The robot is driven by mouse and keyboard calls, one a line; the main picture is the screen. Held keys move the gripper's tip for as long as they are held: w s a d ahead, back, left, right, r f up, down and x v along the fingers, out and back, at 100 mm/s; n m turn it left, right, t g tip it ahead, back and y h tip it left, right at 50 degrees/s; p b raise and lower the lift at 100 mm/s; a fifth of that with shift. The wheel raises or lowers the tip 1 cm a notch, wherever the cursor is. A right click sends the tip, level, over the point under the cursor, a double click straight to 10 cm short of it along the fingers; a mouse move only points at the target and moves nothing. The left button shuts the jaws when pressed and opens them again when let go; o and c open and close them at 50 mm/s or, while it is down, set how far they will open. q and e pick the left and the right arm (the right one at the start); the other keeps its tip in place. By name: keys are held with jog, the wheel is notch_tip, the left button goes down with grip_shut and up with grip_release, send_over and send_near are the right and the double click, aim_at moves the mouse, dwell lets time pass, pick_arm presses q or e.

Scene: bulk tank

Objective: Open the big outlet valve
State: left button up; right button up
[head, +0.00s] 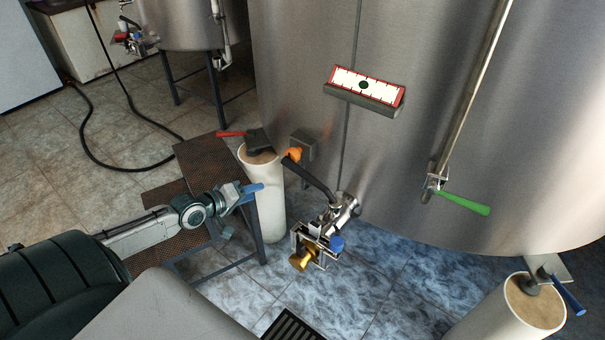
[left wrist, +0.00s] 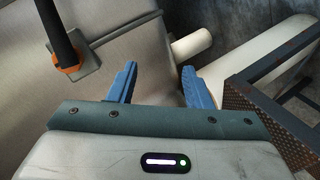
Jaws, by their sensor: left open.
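The big outlet valve (head: 343,207) sits low on the large steel tank. Its long black lever (head: 318,182) runs up and left to an orange part (head: 292,154) beside a small grey box on the tank wall. In the left wrist view the black lever (left wrist: 58,32) and the orange part (left wrist: 70,68) show at upper left. My left gripper (head: 250,193) is to the left of and below the orange part, apart from the lever. Its blue fingers are open and empty in the left wrist view (left wrist: 160,80). My right gripper is in neither view.
A fitting with a brass end (head: 303,259) and a blue knob (head: 337,243) hangs below the valve. A white tank leg (head: 265,205) and brown metal steps (head: 190,195) stand close to my left gripper. A green-handled valve (head: 463,202) is at right.

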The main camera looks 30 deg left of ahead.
aim_at(303, 169)
pick_arm(q)
jog(key=w+d+r+h+b, duration=0.1)
jog(key=d+r, duration=0.1)
jog(key=r, duration=0.1)
jog(key=w+d+r+n+h+b, duration=0.1)
jog(key=d+r, duration=0.2)
jog(key=w+d+r+h, duration=0.1)
jog(key=d+r, duration=0.2)
jog(key=shift+w+t+b, duration=0.4)
jog(key=b+x, duration=0.1)
jog(key=x, duration=0.5)
jog(key=shift+d, duration=0.1)
jog(key=shift+w+d+f, duration=0.1)
jog(key=shift+w+d, duration=0.2)
jog(key=shift+w, duration=0.25)
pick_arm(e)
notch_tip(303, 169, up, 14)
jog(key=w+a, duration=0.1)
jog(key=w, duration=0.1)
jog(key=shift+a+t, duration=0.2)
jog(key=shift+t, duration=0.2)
pick_arm(q)
grip_shut()
